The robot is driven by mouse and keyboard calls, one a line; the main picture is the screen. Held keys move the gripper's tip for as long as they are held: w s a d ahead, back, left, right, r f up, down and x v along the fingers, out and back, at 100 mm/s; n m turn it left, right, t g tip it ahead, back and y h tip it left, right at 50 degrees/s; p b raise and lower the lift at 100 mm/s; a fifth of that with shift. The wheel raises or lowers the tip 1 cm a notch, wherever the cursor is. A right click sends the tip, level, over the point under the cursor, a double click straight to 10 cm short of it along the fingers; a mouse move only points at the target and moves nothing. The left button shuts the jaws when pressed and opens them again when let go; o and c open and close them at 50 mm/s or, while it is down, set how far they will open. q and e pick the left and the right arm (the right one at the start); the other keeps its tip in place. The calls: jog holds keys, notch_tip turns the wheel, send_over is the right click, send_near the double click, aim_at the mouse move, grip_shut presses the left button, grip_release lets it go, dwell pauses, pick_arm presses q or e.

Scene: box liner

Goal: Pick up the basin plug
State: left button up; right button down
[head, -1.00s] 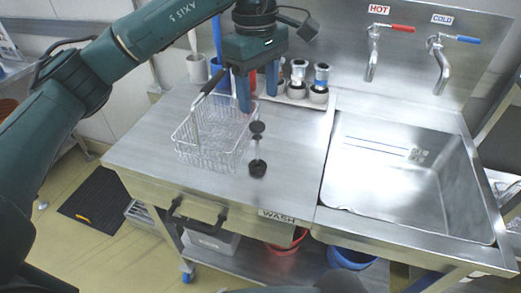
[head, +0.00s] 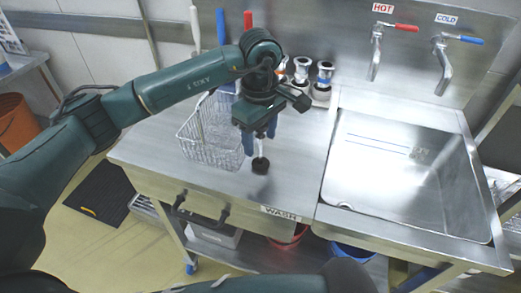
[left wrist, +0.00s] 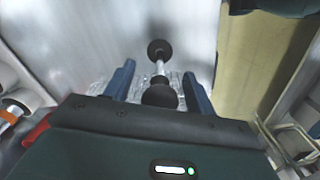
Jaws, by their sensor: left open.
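The basin plug (head: 260,165) stands upright on the steel worktop, right of the wire basket. Its black base and part of its pale stem show in the head view; my gripper hides its top. In the left wrist view the plug (left wrist: 160,95) shows as a black knob, a bright stem and a black round base. My left gripper (head: 260,140) is open, pointing down over the plug. In the left wrist view its two blue fingers (left wrist: 158,70) are on either side of the plug, with gaps beside the knob. My right gripper is not in view.
The wire basket (head: 205,155) stands close on the left of my gripper. Bottle-like items with black bases (head: 322,85) stand behind, near the wall. The steel sink (head: 400,185) is to the right. The worktop (head: 293,170) between plug and sink is clear.

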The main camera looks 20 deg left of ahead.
pick_arm(q)
jog(key=shift+f, duration=0.25)
jog(key=shift+c, duration=0.6)
grip_shut()
